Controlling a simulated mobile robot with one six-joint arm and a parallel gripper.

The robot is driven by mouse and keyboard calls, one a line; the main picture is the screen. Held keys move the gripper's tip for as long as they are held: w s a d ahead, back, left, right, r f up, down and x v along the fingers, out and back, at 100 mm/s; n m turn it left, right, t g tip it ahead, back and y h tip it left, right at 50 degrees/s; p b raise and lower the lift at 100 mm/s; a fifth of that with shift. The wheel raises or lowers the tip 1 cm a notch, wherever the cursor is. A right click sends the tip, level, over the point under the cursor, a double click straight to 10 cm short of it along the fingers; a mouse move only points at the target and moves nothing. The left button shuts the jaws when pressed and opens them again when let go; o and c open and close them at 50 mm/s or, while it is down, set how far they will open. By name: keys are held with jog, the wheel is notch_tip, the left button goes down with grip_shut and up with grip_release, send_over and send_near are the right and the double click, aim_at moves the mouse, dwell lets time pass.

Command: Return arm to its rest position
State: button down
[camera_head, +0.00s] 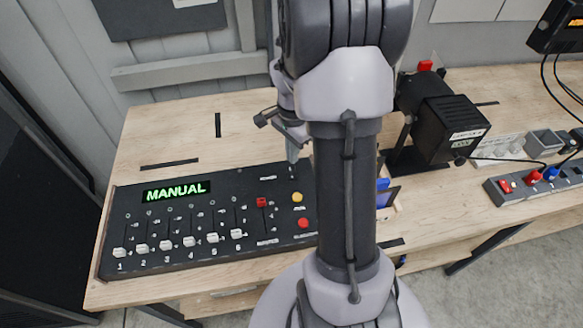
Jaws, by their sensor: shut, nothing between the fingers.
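My arm fills the middle of the view, its column-like link running from the bottom edge to the top. My gripper (293,157) shows just left of the arm, pointing down above the top right part of a black control panel (150,228). Its fingers look closed and hold nothing. I cannot tell whether the tip touches the panel. The panel has a green display (175,192) reading MANUAL, a row of white sliders, a red slider knob (262,202), a yellow button (298,197) and a red button (303,223). My arm hides what lies behind it.
The panel lies on a wooden workbench (160,125). A black lamp-like device (455,125) stands right of my arm, with a blue item (383,184) near its foot. A power strip (535,182) with cables lies at the right. The bench's back left is mostly clear.

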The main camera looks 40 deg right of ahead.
jog(key=shift+f, duration=0.1)
jog(key=s+a+r+n+t+b, duration=0.2)
jog(key=a+r+n+b, duration=0.2)
jog(key=a, duration=0.5)
jog(key=s+a+r+n+t+b, duration=0.25)
jog(key=a+r+n, duration=0.2)
jog(key=a, duration=0.45)
jog(key=s+a+n+t+y+b, duration=0.1)
jog(key=s+a+n+b, duration=0.3)
jog(key=s+a, duration=0.4)
jog(key=shift+a+r+n+y, duration=0.35)
jog(key=shift+a+n+y, duration=0.15)
jog(key=shift+a+n, duration=0.2)
